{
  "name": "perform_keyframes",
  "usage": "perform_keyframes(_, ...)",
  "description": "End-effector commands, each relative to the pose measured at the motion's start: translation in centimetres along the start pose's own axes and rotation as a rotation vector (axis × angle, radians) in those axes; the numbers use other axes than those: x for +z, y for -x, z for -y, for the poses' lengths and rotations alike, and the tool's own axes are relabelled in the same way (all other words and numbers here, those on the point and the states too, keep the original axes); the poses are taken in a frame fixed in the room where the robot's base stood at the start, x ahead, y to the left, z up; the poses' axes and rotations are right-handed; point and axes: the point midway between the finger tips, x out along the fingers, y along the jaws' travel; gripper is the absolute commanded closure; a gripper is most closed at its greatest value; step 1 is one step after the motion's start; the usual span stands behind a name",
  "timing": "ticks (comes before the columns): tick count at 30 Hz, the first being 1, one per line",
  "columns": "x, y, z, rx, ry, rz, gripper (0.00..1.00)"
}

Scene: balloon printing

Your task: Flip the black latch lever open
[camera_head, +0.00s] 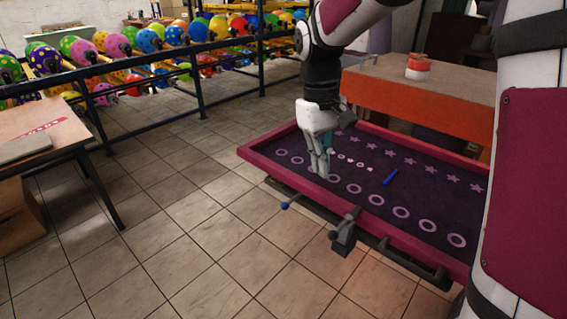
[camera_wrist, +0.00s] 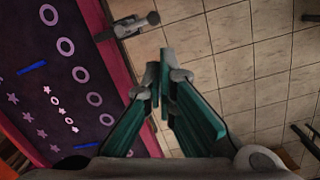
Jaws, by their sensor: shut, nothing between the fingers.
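The black latch lever (camera_head: 345,231) is a dark grey-black part on the near side of the printing table, below its magenta rim. In the wrist view the latch (camera_wrist: 130,26) stands out from the table's edge, with a rounded knob at its free end. My gripper (camera_head: 321,173) points down over the table near its front rim, up and left of the latch in the head view. In the wrist view its fingers (camera_wrist: 165,72) are together and empty, and the latch lies apart from them.
The printing table's magenta rim (camera_head: 400,255) borders a dark bed with printed rings and stars. A blue bar (camera_head: 390,177) lies on the bed. A blue-tipped rod (camera_head: 287,205) sticks out left of the latch. Balloon racks (camera_head: 200,95) stand behind. The tiled floor in front is clear.

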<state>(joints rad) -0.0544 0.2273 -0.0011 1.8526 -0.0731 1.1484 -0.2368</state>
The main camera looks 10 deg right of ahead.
Motion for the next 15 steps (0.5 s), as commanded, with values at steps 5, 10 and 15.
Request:
perform_keyframes(5, -4.7, -4.8, -0.7, -0.013, 0.064, 0.089, 1.00)
perform_keyframes(10, -6.9, -7.7, -0.9, -0.019, 0.101, 0.136, 1.00)
perform_keyframes(15, -7.6, -8.6, -0.9, -0.022, 0.114, 0.150, 1.00)
